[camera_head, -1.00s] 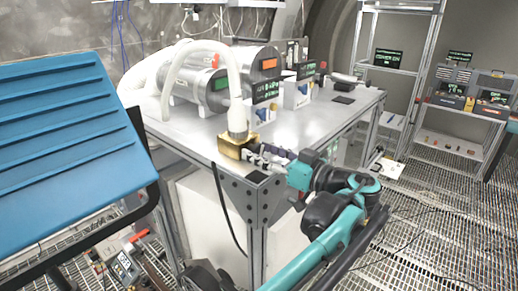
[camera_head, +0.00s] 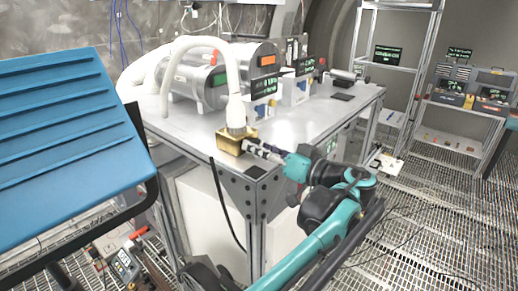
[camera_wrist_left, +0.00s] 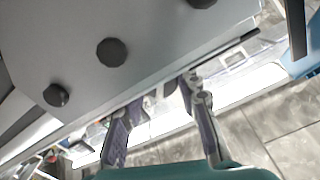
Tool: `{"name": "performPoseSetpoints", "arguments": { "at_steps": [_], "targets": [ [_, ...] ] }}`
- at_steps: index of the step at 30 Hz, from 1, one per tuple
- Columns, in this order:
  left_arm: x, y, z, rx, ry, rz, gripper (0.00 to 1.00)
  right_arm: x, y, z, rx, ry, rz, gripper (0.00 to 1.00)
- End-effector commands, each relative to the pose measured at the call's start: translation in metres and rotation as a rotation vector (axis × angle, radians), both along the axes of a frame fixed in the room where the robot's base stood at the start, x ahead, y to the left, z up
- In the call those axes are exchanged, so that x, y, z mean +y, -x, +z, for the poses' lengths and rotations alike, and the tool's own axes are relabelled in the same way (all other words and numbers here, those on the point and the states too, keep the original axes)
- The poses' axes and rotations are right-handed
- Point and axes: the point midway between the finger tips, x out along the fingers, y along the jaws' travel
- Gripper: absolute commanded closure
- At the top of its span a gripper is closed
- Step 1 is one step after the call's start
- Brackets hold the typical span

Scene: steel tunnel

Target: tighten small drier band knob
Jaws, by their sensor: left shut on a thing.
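A brass block (camera_head: 229,143) sits at the near corner of the grey table (camera_head: 190,122), with the end of a white hose (camera_head: 236,115) standing upright on it. My left gripper (camera_head: 256,150) reaches the block's right side from the right. It is shut on the small knob there, which its fingers hide. In the left wrist view, my left gripper's two fingers (camera_wrist_left: 162,105) stand some way apart below the table's grey corner. What lies between the tips is unclear there. My right gripper is in neither view.
Two metal cylinders (camera_head: 204,86) and small units with green displays (camera_head: 264,88) stand farther back on the table. A blue ribbed panel (camera_head: 65,140) fills the left. Dark bolt heads (camera_wrist_left: 112,52) stud the table's corner. A shelf rack (camera_head: 455,125) stands at the right over grated floor.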

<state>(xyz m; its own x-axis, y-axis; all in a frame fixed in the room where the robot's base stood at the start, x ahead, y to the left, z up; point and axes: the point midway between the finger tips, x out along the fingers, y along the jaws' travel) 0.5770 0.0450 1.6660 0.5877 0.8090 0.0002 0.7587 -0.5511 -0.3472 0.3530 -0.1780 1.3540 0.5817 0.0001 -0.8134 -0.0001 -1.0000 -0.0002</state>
Motion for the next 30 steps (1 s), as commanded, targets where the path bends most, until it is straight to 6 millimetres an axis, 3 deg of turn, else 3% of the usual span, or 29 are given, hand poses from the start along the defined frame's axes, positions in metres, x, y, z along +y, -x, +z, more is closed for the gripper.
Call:
{"name": "performPoseSetpoints", "arguments": {
  "at_steps": [9,10,12,23,30],
  "targets": [
    [0.000,0.000,0.000,0.017,-0.012,0.000,0.97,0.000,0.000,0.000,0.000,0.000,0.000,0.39],
    [0.000,0.000,0.000,0.017,-0.012,0.000,0.60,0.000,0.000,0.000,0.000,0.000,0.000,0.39],
    [0.000,0.000,0.000,0.016,-0.012,0.000,0.46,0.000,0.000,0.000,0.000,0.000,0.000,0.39],
    [-0.005,0.003,0.000,0.016,-0.012,-0.002,0.46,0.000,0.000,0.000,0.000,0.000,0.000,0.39],
    [-0.041,0.029,0.000,0.016,-0.011,-0.004,0.46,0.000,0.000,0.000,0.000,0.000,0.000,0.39]
  ]
}}
